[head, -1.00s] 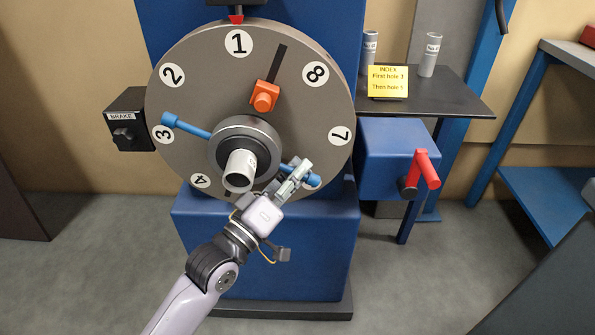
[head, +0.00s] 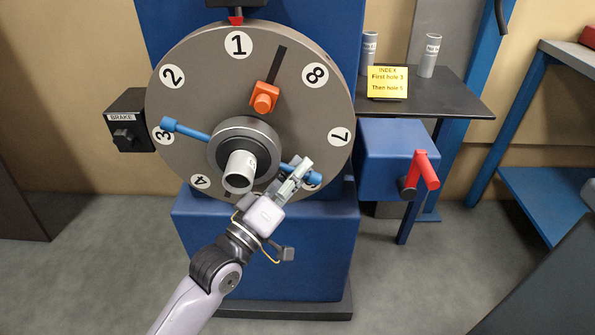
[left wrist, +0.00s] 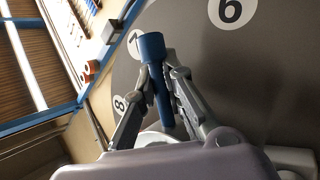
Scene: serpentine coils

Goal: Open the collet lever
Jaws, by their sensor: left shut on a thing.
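A blue lever bar (head: 187,130) crosses the dark hub (head: 268,142) at the middle of the big grey dial (head: 205,85). Its left end is near number 3 and its right end is low on the right, below number 7. My left gripper (head: 303,173) is shut on the bar's right arm, close to its end. In the left wrist view the blue knob (left wrist: 152,46) sticks out past the fingertips (left wrist: 161,80), with the shaft between them. A pale tube (head: 240,170) sits in the hub. My right gripper is in no view.
An orange block (head: 264,96) sits on the dial. A black brake box (head: 130,118) is at left. A blue box (head: 385,158) with a red crank (head: 426,170) stands at right. Behind it, a dark shelf (head: 450,98) holds tubes and a yellow sign (head: 388,83).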

